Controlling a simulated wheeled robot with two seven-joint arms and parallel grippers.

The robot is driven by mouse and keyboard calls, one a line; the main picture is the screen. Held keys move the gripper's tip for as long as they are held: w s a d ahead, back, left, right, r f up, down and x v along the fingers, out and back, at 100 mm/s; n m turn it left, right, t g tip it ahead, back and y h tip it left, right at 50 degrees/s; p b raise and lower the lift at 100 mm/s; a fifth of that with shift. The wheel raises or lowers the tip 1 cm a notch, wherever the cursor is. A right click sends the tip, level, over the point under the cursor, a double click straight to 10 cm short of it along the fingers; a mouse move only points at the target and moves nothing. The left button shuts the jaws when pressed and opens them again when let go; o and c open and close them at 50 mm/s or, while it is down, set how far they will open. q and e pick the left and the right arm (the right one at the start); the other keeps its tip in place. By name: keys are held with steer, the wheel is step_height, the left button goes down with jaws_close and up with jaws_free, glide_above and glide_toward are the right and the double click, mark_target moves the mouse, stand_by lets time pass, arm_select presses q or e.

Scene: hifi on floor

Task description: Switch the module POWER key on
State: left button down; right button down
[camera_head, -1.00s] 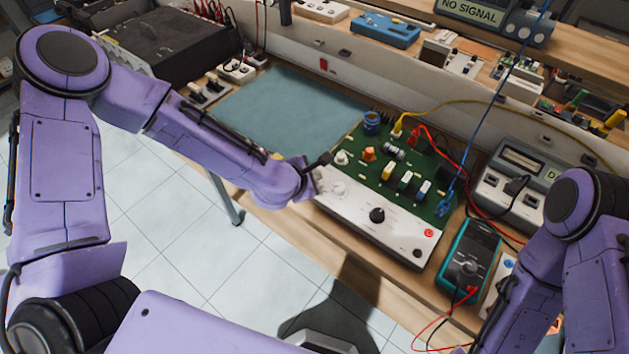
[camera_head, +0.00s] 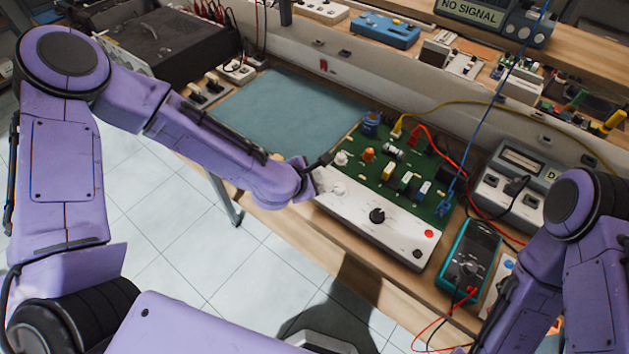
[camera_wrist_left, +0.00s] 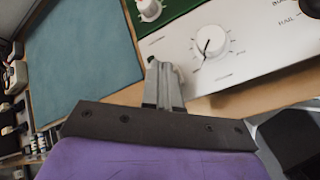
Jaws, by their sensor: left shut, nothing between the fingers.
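The module (camera_head: 395,185) is a green circuit board with parts on it and a white front panel (camera_head: 360,217). The panel bears a black knob (camera_head: 377,215), a red round button (camera_head: 429,233) and a dark round fitting (camera_head: 417,253) near its right end. Lettering is too small to read, so I cannot tell which is the POWER key. My left gripper (camera_head: 324,160) is shut and empty by the module's left end. In the left wrist view its fingers (camera_wrist_left: 164,70) overlap the panel's left edge, left of a white dial (camera_wrist_left: 210,42). My right gripper is out of view.
A teal mat (camera_head: 285,110) lies clear to the left of the module. A teal multimeter (camera_head: 468,257) and a grey meter (camera_head: 515,180) stand to the right. Yellow, red and blue cables (camera_head: 490,105) run from the board. The bench's front edge is close to the panel.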

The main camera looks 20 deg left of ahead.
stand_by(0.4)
arm_select(q)
steer(key=shift+f+b, duration=0.45)
steer(key=shift+f, duration=0.05)
steer(key=shift+r, duration=0.1)
steer(key=shift+r+p, duration=0.4)
steer(key=shift+p, duration=0.05)
step_height(320, 180, up, 6)
steer(key=p, duration=0.5)
